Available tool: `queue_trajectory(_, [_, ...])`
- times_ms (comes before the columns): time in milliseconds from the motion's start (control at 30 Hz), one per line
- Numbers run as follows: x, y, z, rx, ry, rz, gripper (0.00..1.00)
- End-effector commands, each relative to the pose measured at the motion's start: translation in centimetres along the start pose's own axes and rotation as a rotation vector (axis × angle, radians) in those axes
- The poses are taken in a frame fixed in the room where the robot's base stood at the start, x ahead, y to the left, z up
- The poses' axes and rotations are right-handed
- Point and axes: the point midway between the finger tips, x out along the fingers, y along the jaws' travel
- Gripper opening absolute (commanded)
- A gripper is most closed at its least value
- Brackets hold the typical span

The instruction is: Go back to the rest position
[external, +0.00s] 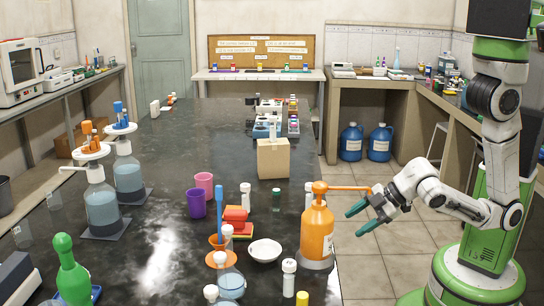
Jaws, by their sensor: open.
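My gripper (363,216) has green fingers and is open and empty. It hangs in the air just off the right edge of the black bench (150,215), over the tiled floor. My white arm reaches left to it from the green base at the right. The orange bottle (316,236) with a long spout stands on the bench close to the gripper's left. Its spout points right, above the fingers in the picture. I cannot tell whether the spout touches my arm.
A white dish (265,251), a cardboard box (272,160), purple (196,203) and pink (205,185) cups stand on the bench. Two flasks with orange and blue tops are at left. A green bottle (70,273) is front left. Blue jugs (351,142) sit beneath the back counter. Floor is clear below the gripper.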

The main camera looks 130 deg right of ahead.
Motion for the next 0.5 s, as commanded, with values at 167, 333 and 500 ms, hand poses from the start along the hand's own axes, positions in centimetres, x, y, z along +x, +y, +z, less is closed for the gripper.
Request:
queue_trajectory(167, [0.2,-3.3,1.9,-0.035,-0.05,-0.102,0.56])
queue_trajectory(333, [0.8,-6.1,3.4,-0.044,-0.107,-0.192,0.56])
queue_trajectory(500, [1.4,-9.7,5.2,-0.052,-0.191,-0.3,0.56])
